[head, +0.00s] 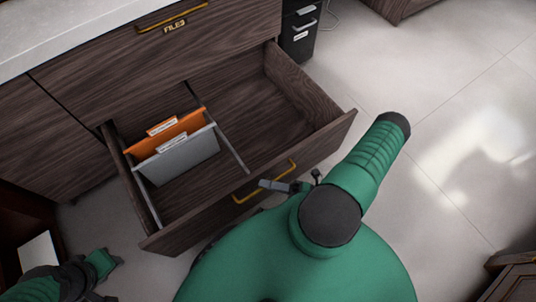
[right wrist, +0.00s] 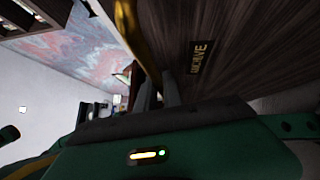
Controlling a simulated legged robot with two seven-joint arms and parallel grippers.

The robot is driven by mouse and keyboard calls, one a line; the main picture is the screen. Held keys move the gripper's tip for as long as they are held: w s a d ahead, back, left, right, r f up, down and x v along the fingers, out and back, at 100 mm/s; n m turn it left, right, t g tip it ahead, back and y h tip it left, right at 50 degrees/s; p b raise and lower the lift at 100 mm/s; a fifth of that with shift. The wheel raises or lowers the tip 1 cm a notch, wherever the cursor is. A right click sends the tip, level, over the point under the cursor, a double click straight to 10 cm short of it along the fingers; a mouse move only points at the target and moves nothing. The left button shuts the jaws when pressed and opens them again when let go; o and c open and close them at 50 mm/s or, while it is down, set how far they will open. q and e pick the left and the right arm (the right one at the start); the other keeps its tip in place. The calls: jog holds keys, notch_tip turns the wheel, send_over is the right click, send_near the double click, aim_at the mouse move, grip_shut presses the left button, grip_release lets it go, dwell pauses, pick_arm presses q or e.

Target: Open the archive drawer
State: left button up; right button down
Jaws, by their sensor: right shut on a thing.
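The archive drawer (head: 330,129) stands pulled well out of the dark wood cabinet in the head view. An orange folder (head: 178,132) and a grey folder (head: 182,160) hang in its left part. Its brass handle (head: 250,195) is on the front panel. My right gripper (head: 268,186) is shut on the handle. The right wrist view shows the handle (right wrist: 128,30) between the fingers and the ARCHIVE label (right wrist: 202,57) beside it. My left gripper (head: 112,262) is at the lower left, away from the drawer; its fingers are too unclear to read.
A closed drawer labelled FILES (head: 174,27) is above, under a pale countertop (head: 70,30). A small black cabinet (head: 299,30) stands behind. The pale tiled floor (head: 450,110) to the right is clear. A wooden piece (head: 515,280) is at the lower right corner.

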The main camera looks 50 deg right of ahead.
jog(key=shift+f, duration=0.2)
jog(key=c, duration=1.8)
grip_release()
jog(key=shift+o, duration=0.2)
jog(key=shift+r, duration=0.1)
jog(key=p+v, duration=0.1)
jog(key=v, duration=1.6)
jog(key=shift+p, duration=0.3)
jog(key=shift+w, duration=0.1)
